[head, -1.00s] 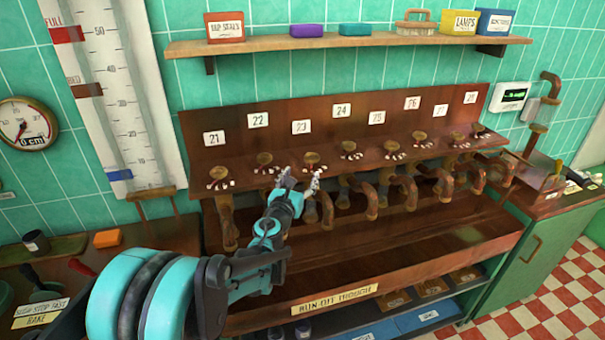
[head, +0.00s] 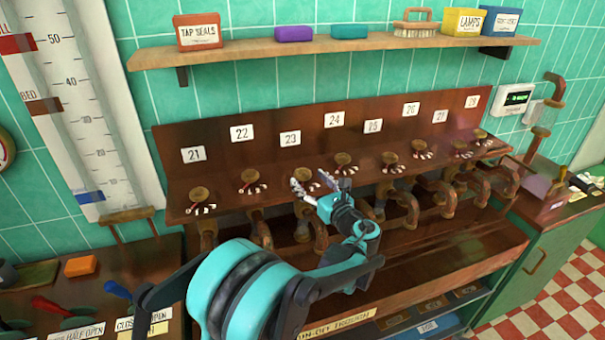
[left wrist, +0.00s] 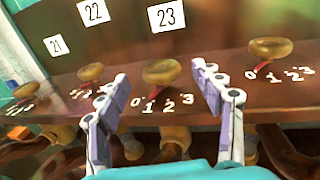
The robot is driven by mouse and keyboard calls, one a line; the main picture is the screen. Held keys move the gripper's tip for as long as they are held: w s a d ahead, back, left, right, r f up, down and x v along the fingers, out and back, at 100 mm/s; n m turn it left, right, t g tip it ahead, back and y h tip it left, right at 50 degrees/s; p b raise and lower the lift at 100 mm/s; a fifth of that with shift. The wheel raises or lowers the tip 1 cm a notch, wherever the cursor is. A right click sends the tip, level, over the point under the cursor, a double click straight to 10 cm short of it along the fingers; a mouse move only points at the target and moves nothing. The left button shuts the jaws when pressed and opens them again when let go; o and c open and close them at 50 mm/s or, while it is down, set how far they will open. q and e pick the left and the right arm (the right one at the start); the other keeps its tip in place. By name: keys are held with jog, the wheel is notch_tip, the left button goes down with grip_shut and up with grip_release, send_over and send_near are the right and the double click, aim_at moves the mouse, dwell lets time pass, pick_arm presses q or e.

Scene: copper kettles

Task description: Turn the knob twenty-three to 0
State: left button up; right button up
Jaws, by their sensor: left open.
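Knob twenty-three (head: 302,173) is a round, brass-coloured knob on the brown ledge below the white label 23 (head: 290,138). In the left wrist view the knob (left wrist: 162,72) shows under its label (left wrist: 166,15), with the marks 0, 1, 2 and 3 (left wrist: 160,103) in front of it. My left gripper (head: 319,181) is open in front of the knob. In the left wrist view its two fingers (left wrist: 160,76) appear on either side of the knob, with gaps and no visible contact. My right gripper is not in view.
Similar knobs stand close on both sides, including knob twenty-two (head: 250,177) and knob twenty-four (head: 342,160). Curved pipes (head: 262,230) hang below the ledge. A wooden shelf (head: 350,45) with boxes and a brush runs above. A small green-lit display (head: 517,98) is at the right.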

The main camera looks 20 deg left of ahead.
aim_at(304, 179)
pick_arm(q)
jog(key=shift+b+x, duration=0.4)
jog(key=shift+x, duration=1.95)
jog(key=c, duration=1.2)
jog(key=m+t+h, duration=0.2)
jog(key=h, duration=0.1)
jog(key=shift+a, duration=0.1)
jog(key=shift+m+t+h+p, duration=0.3)
jog(key=shift+m+t+h, duration=0.6)
jog(key=shift+m+h, duration=0.5)
jog(key=shift+d, duration=0.2)
jog(key=o, duration=1.2)
